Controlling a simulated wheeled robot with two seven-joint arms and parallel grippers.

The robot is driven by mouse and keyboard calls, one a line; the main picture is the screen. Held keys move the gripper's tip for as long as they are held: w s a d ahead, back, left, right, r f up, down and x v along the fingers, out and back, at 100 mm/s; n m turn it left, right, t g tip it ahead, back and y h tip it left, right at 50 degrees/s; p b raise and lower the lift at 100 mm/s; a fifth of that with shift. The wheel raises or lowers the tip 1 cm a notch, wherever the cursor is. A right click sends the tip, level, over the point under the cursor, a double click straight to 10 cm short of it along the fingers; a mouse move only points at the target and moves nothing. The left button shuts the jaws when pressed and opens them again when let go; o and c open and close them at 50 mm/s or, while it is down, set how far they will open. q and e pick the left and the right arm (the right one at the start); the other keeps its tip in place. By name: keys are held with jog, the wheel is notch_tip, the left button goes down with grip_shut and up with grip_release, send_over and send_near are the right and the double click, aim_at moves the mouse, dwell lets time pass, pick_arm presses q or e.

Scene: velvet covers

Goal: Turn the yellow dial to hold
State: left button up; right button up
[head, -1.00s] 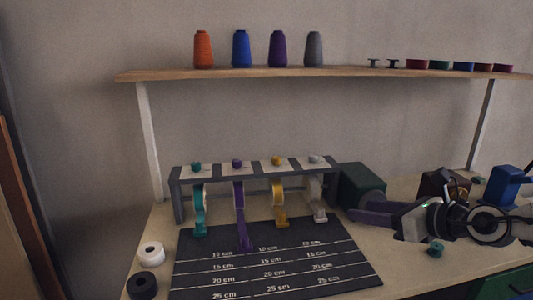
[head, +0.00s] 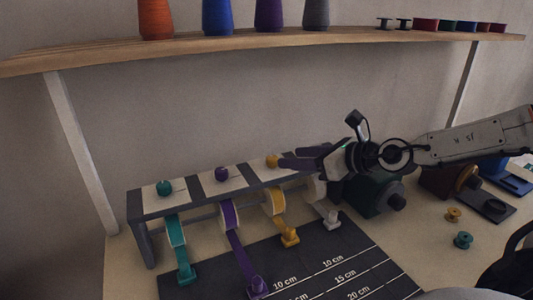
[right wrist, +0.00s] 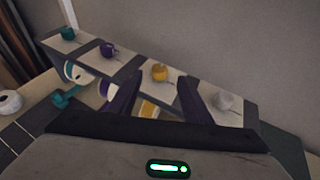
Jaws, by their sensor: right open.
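The yellow dial (head: 272,160) sits on a pale plate on top of the grey ribbon rack (head: 147,208), above a yellow ribbon spool (head: 273,201). My right gripper (head: 284,158) is at the rack's right part, its fingers pointing left, close to the yellow dial. In the right wrist view the yellow dial (right wrist: 159,72) lies ahead, between the two open purple fingers (right wrist: 155,97) and a little beyond their tips. The jaws look empty. I cannot tell whether a finger touches the dial. The dial's marks are too small to read. My left gripper is not in view.
A teal dial (head: 164,188) and a purple dial (head: 222,174) stand left of the yellow one; a white dial (right wrist: 223,102) is right. A dark green block (head: 372,193) stands right of the rack. A shelf (head: 100,52) with thread cones runs above. A dark measuring mat (head: 345,262) lies in front.

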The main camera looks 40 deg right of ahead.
aim_at(274, 158)
jog(key=p+x, duration=0.1)
jog(key=x, duration=0.3)
jog(key=shift+f, duration=0.2)
jog(key=shift+p+x, duration=0.3)
jog(key=shift+x, duration=0.8)
jog(key=shift+w+d+f+b, duration=0.1)
jog(key=shift+w+f+b, duration=0.1)
jog(key=shift+b, duration=0.15)
jog(key=shift+w+f+b, duration=0.1)
jog(key=shift+w+b, duration=0.25)
jog(key=shift+b, duration=0.05)
jog(key=shift+w+f+b, duration=0.1)
jog(key=shift+w+b, duration=0.35)
jog(key=shift+w, duration=0.05)
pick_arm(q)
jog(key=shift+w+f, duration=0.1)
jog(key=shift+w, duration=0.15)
pick_arm(e)
jog(key=shift+w, duration=0.2)
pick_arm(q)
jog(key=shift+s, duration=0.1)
pick_arm(e)
jog(key=shift+c, duration=0.3)
